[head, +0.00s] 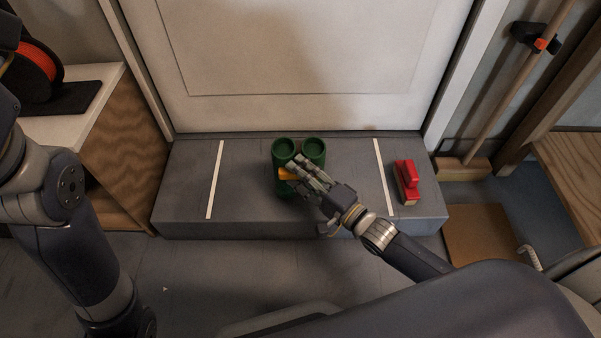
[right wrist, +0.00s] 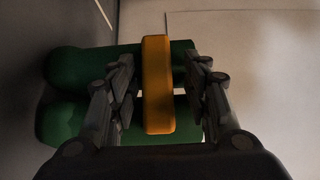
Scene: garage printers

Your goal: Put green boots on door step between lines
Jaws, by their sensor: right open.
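The green boots (head: 313,150) stand side by side on the grey door step (head: 248,205), between two white lines, the left line (head: 215,180) and the right line (head: 384,176). A yellow-orange bar (head: 287,174) sits across the boots; in the right wrist view the bar (right wrist: 157,85) lies between my open fingers. The green boots (right wrist: 75,95) show behind it there. My right gripper (head: 297,170) is open at the boots and hides part of them. Whether a finger touches the bar is unclear. My left gripper is not in view.
A red brush-like object (head: 406,182) lies on the step right of the right line. A white door (head: 300,65) rises behind the step. A wooden cabinet (head: 127,150) stands at the left and a broom (head: 510,95) at the right. The step is bare left of the boots.

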